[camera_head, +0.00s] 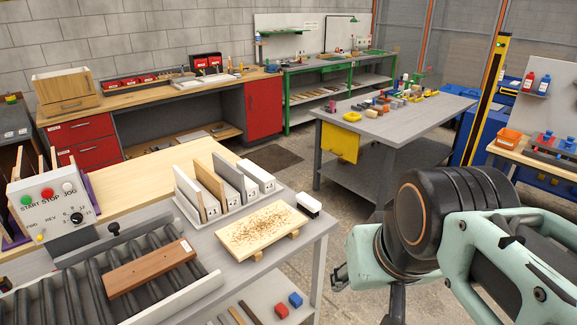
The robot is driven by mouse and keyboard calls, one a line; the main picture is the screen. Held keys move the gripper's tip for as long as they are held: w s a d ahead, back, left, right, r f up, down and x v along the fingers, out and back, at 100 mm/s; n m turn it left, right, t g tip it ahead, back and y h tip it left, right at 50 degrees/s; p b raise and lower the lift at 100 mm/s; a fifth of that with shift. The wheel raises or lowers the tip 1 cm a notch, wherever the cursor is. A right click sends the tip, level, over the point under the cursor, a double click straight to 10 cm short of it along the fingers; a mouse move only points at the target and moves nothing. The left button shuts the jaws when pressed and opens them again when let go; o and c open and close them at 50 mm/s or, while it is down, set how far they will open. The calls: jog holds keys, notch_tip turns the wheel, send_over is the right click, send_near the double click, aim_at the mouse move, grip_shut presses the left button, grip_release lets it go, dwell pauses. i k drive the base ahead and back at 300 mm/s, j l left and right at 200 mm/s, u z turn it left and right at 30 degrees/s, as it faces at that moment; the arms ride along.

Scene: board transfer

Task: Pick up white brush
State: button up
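The white brush (309,204) has a white body with dark bristles along its lower edge. It lies on the grey table at the right end of the rack, just behind the right corner of a light wooden board (262,228) strewn with brown shavings. My arm comes in from the right. The end of my gripper (341,277) shows only in part, in front of the table's right edge, lower and to the right of the brush and apart from it. Its fingers are mostly hidden by my arm, so I cannot see whether it is open.
A rack (187,207) with several upright boards stands left of the brush. A roller conveyor (75,299) carries a brown board (150,267), with a control box (55,203) behind it. Red and blue blocks lie on a lower shelf. Floor is open beyond the table's right edge.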

aim_at(308, 204)
jog(key=u, duration=0.4)
jog(key=i+l+u, duration=0.7)
jog(key=l, duration=0.25)
jog(key=i+l, duration=0.15)
jog(key=l, duration=0.2)
jog(key=u, duration=0.05)
